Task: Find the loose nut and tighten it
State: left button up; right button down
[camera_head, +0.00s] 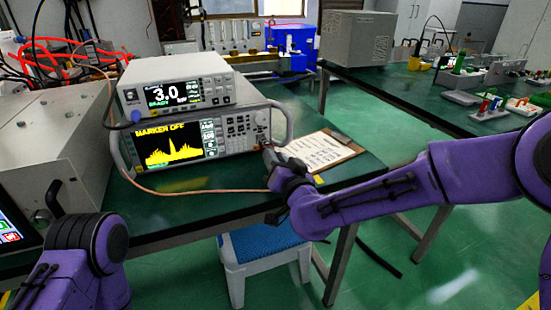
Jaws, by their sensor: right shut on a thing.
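My right gripper (268,153) is at the lower right corner of the front panel of the spectrum analyzer (190,143), by its connectors. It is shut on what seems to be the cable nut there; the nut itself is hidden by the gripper. A thin copper-coloured cable (190,191) loops across the front of the bench and runs behind the gripper. The analyzer's screen reads "MARKER OFF" with a yellow trace. A smaller white meter (178,83) on top reads 3.0 and "READY". My left arm shows at the lower left; its gripper is out of view.
A clipboard with paper (318,150) lies right of the analyzer on the green bench (352,172). A large grey box (60,140) stands at the left. A blue-topped stool (262,241) stands below the bench edge.

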jog(key=shift+m, duration=0.3)
jog(key=c, duration=0.9)
grip_release()
jog(key=v, duration=1)
jog(key=shift+s+d, duration=0.1)
jog(key=shift+s, duration=0.15)
